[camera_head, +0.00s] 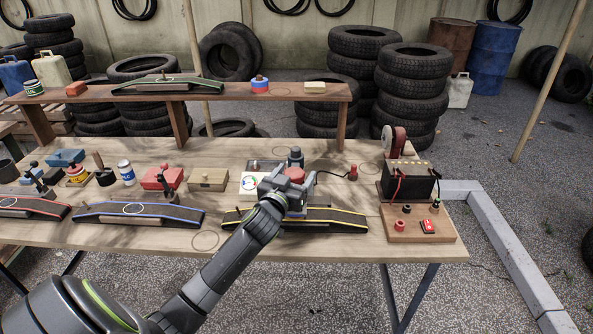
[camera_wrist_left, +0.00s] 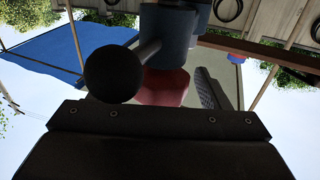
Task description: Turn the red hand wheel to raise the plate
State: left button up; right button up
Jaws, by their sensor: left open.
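My left arm comes in from the lower left in the head view. My left gripper (camera_head: 283,183) is open over the compressor cart on the workbench. A red part (camera_head: 296,173), possibly the hand wheel, shows just beyond the gripper, under a dark cylinder (camera_head: 295,157). In the left wrist view the red part (camera_wrist_left: 165,88) lies ahead of the palm, below a grey cylinder (camera_wrist_left: 167,38). A dark ball knob (camera_wrist_left: 112,75) on a rod is left of it. One textured finger shows at right. The gripper hides much of the cart; I cannot make out the plate.
A white gauge box (camera_head: 249,184) stands left of the gripper. A yellow-edged ramp (camera_head: 335,219) lies in front. A raised shelf (camera_head: 220,98) runs behind. A blue-edged ramp (camera_head: 180,213) lies left.

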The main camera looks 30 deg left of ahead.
pick_arm(q)
jog(key=shift+w+a, duration=0.15)
jog(key=shift+w, duration=0.65)
jog(key=c, duration=1)
jog(key=shift+f+n+y+b, duration=0.2)
jog(key=shift+n+y+b, duration=0.1)
jog(key=shift+y+b, duration=0.3)
jog(key=shift+r+n+g+y+b, duration=0.1)
jog(key=shift+n+g+y+b, duration=0.2)
jog(key=shift+n+y+b, duration=0.35)
jog(key=shift+a, duration=0.1)
jog(key=o, duration=1)
jog(key=shift+s+r, duration=0.1)
